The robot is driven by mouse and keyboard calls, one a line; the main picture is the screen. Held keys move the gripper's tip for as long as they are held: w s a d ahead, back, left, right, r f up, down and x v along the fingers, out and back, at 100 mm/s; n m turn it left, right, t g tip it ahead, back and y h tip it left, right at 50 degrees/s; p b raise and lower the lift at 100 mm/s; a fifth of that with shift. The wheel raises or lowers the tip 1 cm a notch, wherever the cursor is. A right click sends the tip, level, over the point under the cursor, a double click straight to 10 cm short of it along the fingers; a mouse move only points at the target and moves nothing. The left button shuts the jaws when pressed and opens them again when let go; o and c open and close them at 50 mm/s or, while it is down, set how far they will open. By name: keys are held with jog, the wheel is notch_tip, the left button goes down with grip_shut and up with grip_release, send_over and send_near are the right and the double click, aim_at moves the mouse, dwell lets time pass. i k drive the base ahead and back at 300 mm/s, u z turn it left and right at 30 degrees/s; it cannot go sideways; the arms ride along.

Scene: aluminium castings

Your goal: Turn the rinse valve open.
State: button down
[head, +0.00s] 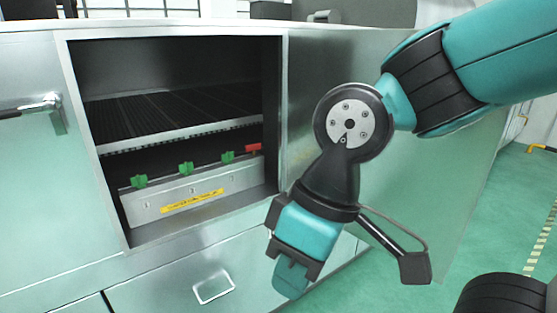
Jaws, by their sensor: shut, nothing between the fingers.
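A row of valve handles stands on a pale metal manifold box (165,203) inside an open cabinet bay. There are three green handles, the left one (139,181), the middle one (186,168) and the right one (227,157). A red handle (254,148) sits at the far right end. The label is too small to read, so I cannot tell which is the rinse valve. My gripper (290,275) is shut and empty. It hangs low in front of the cabinet, right of and below the handles, apart from them. Its fingertips are hard to make out.
The bay's metal frame (88,140) surrounds the opening, with a dark ribbed rack (180,112) above the manifold. A door panel (420,200) stands behind my arm. A drawer with a handle (214,288) is below.

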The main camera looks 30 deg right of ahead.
aim_at(252, 147)
jog(key=u, duration=1.1)
jog(key=i, duration=0.65)
jog(key=z, duration=0.5)
jog(key=i, duration=0.7)
jog(key=z, duration=0.5)
